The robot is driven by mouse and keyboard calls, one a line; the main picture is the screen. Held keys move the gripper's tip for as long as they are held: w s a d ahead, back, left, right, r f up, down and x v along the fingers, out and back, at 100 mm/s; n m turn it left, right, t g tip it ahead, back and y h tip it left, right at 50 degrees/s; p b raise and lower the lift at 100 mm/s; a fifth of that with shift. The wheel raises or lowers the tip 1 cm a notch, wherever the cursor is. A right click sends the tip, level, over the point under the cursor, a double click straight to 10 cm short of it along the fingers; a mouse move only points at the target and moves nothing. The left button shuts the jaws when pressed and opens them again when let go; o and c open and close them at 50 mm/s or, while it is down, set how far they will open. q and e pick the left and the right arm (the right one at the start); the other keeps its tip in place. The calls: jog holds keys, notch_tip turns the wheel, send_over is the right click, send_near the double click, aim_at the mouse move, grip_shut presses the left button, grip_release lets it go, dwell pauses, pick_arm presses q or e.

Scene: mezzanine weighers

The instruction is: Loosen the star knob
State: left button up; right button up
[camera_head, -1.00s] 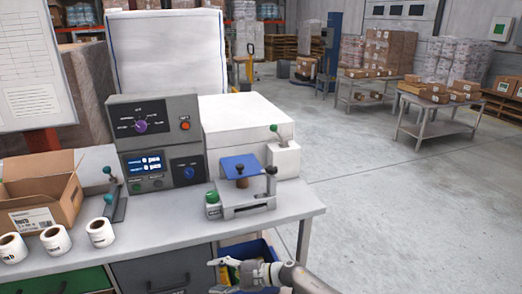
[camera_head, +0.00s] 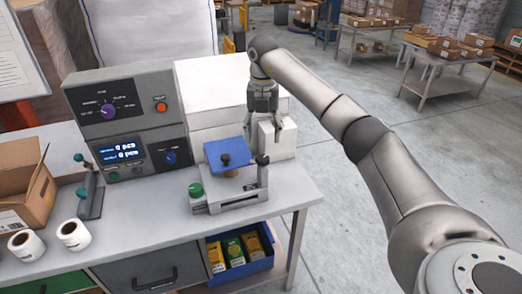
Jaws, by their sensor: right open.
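A weighing fixture (camera_head: 238,200) with a tilted blue plate (camera_head: 218,153) stands on the bench. A small dark knob (camera_head: 263,160) sits on the post at its right side and looks like the star knob; its lobes are too small to make out. My left gripper is out of view.
A grey control box (camera_head: 130,125) with a display and dials stands left of the fixture. A white box (camera_head: 270,138) is close behind the gripper. Label rolls (camera_head: 73,235) and a cardboard box (camera_head: 25,185) are at left. An open blue drawer (camera_head: 245,268) holds several packs.

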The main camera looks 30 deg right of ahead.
aim_at(263, 158)
notch_tip(263, 158, down, 8)
jog(key=shift+d+r+p, duration=0.1)
jog(key=shift+r+p, duration=0.1)
jog(key=shift+p, duration=0.85)
jog(key=shift+f, duration=0.7)
jog(key=c, duration=1)
